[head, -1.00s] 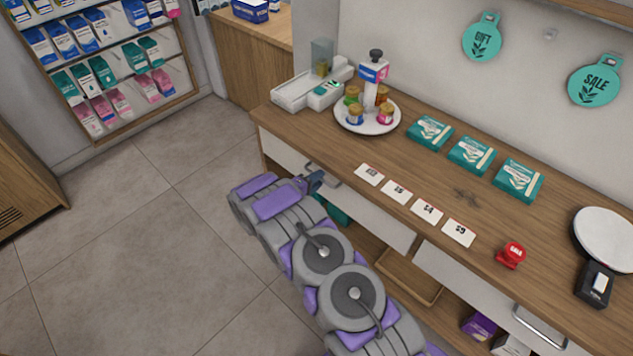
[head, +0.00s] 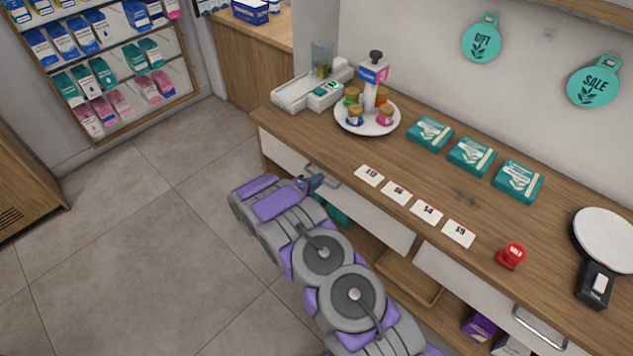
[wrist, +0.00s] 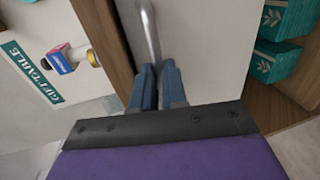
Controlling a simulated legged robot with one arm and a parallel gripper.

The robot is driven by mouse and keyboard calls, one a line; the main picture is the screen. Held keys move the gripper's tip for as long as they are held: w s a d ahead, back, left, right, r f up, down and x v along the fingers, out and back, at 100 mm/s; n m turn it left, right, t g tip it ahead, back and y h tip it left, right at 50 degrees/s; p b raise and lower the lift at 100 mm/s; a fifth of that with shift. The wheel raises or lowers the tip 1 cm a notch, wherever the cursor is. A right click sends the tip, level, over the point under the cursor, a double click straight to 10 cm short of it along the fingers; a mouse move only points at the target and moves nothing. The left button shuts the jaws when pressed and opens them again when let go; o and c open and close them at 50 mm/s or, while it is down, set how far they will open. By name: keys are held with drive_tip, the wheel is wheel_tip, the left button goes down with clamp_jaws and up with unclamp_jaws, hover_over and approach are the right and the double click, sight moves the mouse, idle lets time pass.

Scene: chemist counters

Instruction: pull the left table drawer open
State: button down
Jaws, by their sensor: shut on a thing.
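The left table drawer has a white front (head: 375,218) under the wooden counter top, with a metal bar handle (head: 322,177) near its left part. The drawer front looks flush with the counter. My gripper (head: 316,183) is at this handle, with my arm reaching from the bottom of the head view. In the wrist view the blue-grey fingers of my gripper (wrist: 157,72) are closed around the end of the handle (wrist: 150,30), against the white drawer front (wrist: 200,40). The part of the handle between the fingers is hidden.
The counter top (head: 300,135) holds a round tray (head: 345,124) with small jars, several price cards (head: 397,192), teal boxes (head: 471,155) and a red item (head: 512,255). A right drawer handle (head: 540,327) shows lower right. Open shelves lie below. The tiled floor (head: 130,240) at left is clear.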

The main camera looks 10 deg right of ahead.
drive_tip(key=shift+s+f, duration=0.1)
drive_tip(key=f+v, duration=0.2)
drive_tip(key=v, duration=1.1)
drive_tip(key=a+f+p+v, duration=0.1)
drive_tip(key=f+v, duration=0.2)
drive_tip(key=v, duration=1.1)
drive_tip(key=shift+s+f, duration=0.35)
drive_tip(key=shift+f, duration=0.1)
drive_tip(key=shift+d, duration=0.1)
drive_tip(key=c, duration=1.4)
unclamp_jaws()
drive_tip(key=shift+o, duration=1.2)
drive_tip(key=shift+w+r, duration=0.1)
drive_tip(key=shift+r, duration=0.05)
drive_tip(key=p+v, duration=0.2)
drive_tip(key=v, duration=1.5)
drive_tip(key=shift+a, duration=0.2)
